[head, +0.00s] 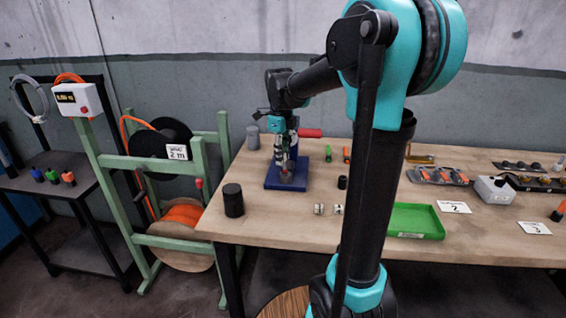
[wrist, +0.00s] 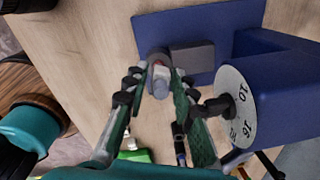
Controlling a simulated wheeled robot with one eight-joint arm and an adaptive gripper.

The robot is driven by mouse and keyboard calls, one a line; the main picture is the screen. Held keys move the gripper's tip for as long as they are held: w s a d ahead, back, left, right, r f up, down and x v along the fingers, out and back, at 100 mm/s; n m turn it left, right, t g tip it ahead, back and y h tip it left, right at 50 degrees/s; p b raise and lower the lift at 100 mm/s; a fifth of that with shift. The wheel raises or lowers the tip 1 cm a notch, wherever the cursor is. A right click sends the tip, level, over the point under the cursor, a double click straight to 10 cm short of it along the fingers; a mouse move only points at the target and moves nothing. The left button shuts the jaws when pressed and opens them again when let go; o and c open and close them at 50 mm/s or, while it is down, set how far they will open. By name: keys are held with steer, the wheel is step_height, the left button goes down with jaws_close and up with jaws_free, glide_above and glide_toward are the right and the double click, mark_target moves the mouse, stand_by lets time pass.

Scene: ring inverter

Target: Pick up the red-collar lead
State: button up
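My gripper (wrist: 164,78) points down over the blue press base, with its two fingertips on either side of a small grey-white cylinder (wrist: 161,84). A dark reddish end (wrist: 158,58) shows just beyond the cylinder. I cannot tell whether the fingers press on it, or whether it is the red-collar lead. In the head view my gripper (head: 286,160) hangs above a grey and reddish piece (head: 287,176) on the blue base (head: 274,184). A small piece with a red-orange part (head: 346,154) lies on the table, beside a green one (head: 328,153).
A blue press body with a numbered dial (wrist: 236,105) stands close to the right finger. A black cylinder (head: 233,200) stands at the table's left edge. A green tray (head: 413,221) lies at the front right. Connectors (head: 53,176) sit on the left stand.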

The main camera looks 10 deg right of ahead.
steer(key=shift+f, duration=0.1)
steer(key=shift+c, duration=0.4)
jaws_close()
